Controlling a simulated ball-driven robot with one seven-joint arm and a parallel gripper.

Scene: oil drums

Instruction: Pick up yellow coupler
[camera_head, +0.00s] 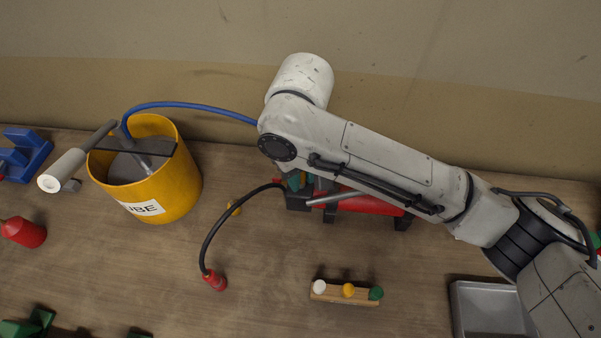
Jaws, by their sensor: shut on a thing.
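A wooden block (345,295) lies on the table at the lower middle. A white, a yellow (348,290) and a green round-topped piece stand in it in a row. The yellow one in the middle could be the yellow coupler. My arm reaches in from the right above the table. My gripper does not show; the arm may hide it.
A yellow bucket (178,190) with a blue hose stands at the left. A red device (360,206) lies partly under my arm; a black hose with a red end (216,281) curves from near it. A metal tray (490,310) is at the lower right. A wall stands behind.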

